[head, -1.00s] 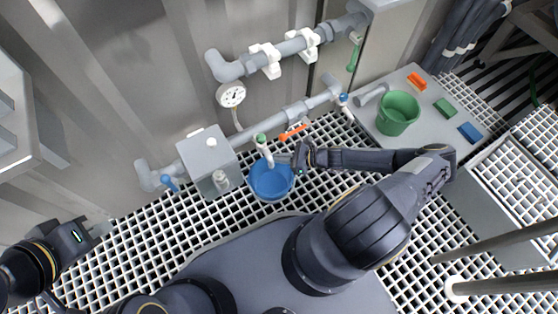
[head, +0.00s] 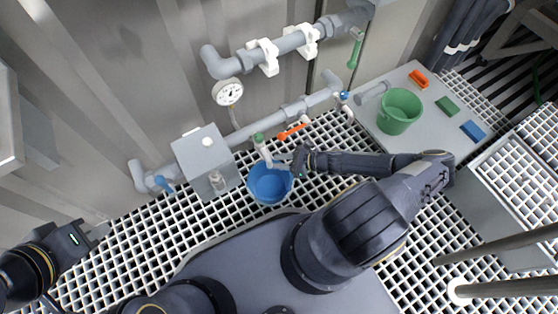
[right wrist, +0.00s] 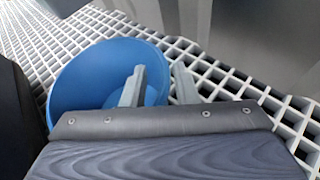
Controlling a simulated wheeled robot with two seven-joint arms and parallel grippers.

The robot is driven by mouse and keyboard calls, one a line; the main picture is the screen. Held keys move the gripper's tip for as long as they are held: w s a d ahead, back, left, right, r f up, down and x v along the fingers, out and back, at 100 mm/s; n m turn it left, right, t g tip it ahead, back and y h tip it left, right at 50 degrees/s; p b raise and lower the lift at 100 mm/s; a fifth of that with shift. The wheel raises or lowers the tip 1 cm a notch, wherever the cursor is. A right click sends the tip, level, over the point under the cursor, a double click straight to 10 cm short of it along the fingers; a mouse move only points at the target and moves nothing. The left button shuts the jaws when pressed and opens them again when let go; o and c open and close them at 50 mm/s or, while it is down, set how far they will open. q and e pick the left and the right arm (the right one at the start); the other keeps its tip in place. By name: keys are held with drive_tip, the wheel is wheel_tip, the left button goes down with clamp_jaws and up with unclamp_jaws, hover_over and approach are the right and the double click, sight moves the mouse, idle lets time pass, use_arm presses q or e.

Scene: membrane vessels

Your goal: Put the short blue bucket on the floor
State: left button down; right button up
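The short blue bucket (head: 270,184) is upright at the grating floor (head: 225,235), under a white tap with a green handle (head: 262,148). In the right wrist view the bucket (right wrist: 85,85) fills the left middle, with grating around it. My right gripper (head: 293,162) is at the bucket's right rim. In the right wrist view its fingers (right wrist: 160,82) stand apart, one inside the bucket and one outside, with the rim between them. The gap looks wider than the wall. My left gripper (head: 88,236) is empty and open at the far left, away from the bucket.
A grey box (head: 207,160) stands left of the bucket, and pipes with a gauge (head: 228,92) run behind it. An orange handle (head: 292,131) is close above my right gripper. A green bucket (head: 399,111) and several coloured blocks stand on a grey platform (head: 425,135) at right.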

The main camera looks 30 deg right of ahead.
drive_tip(key=p+v, duration=0.3)
drive_tip(key=v, duration=0.8)
wheel_tip(320, 180, up, 28)
drive_tip(key=a+n+g+h, duration=0.2)
drive_tip(key=n+g+h, duration=0.45)
drive_tip(key=n, duration=0.95)
drive_tip(key=s+a+r+n+t, duration=0.2)
drive_tip(key=s+a+r+n, duration=0.2)
drive_tip(key=s+r, duration=0.2)
drive_tip(key=s+a+r+n+t, duration=0.1)
drive_tip(key=s+a+r+n, duration=0.3)
drive_tip(key=r, duration=0.6)
drive_tip(key=shift+s+a+r+n+t, duration=0.35)
drive_tip(key=shift+s+n, duration=0.25)
drive_tip(key=shift+s, duration=0.45)
drive_tip(key=shift+h, duration=0.25)
